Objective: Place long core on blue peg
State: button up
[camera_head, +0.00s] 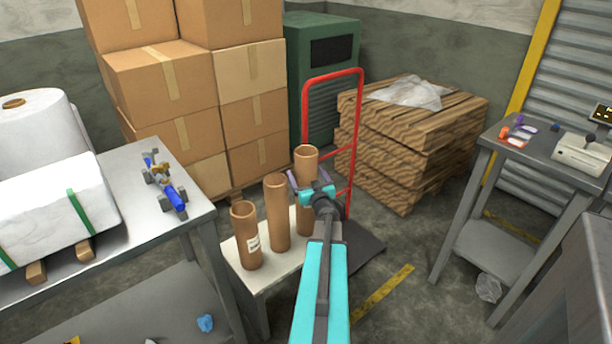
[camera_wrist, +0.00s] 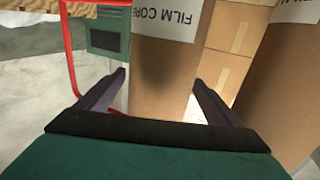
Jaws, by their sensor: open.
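Three brown cardboard cores stand upright on a small pale stool (camera_head: 262,284): a short one (camera_head: 246,238) at left, a middle one (camera_head: 277,212), and the tallest, the long core (camera_head: 306,160), at right. My gripper (camera_head: 310,181) is open at the long core. In the wrist view, its fingers (camera_wrist: 160,82) lie on either side of this core (camera_wrist: 165,70), with visible gaps. Its label reads "FILM CORE", upside down. My gripper partly hides its lower part in the head view.
A red hand truck (camera_head: 359,110) stands close behind the long core. Stacked cartons (camera_head: 165,80) are behind the stool. The grey table (camera_head: 135,215) holds white rolls (camera_head: 55,210). Another core (camera_wrist: 290,85) is close at right in the wrist view. A pallet stack (camera_head: 405,150) is farther right.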

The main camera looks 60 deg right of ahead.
jog(key=shift+r, duration=0.2)
jog(key=v, duration=1.2)
jog(key=shift+s, duration=0.1)
dwell(1.1)
